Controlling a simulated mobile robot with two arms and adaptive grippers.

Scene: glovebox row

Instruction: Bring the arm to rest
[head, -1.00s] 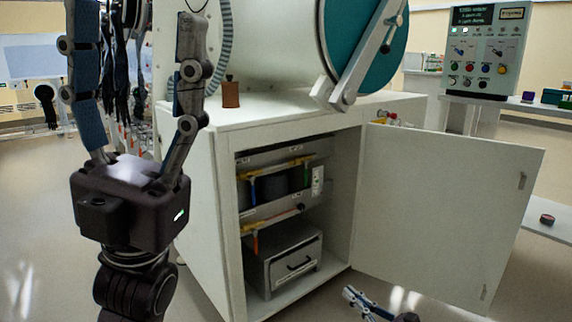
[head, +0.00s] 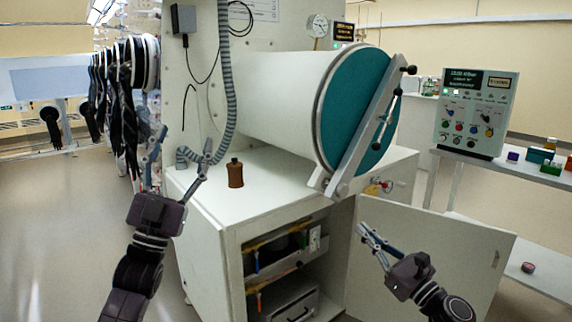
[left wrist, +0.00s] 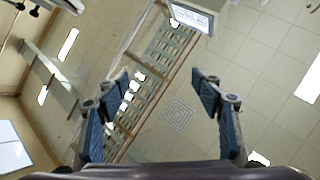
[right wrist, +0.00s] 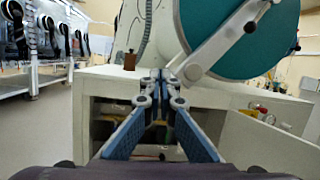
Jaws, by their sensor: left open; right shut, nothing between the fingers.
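My left gripper (head: 180,150) is raised at the left in the head view, fingers pointing up beside the white cabinet's left edge. It is open and empty; the left wrist view shows its two spread fingers (left wrist: 163,95) against the ceiling. My right gripper (head: 367,238) is in front of the cabinet's open door, fingers pointing up and to the left. In the right wrist view its fingertips (right wrist: 161,76) meet with nothing between them, facing the cabinet.
The white cabinet (head: 205,250) stands open, its door (head: 455,245) swung right. A brown bottle (head: 235,174) stands on top near a chamber with a teal round door (head: 352,105). A control panel (head: 476,112) stands right. Black gloves (head: 125,110) hang left. Floor at left is clear.

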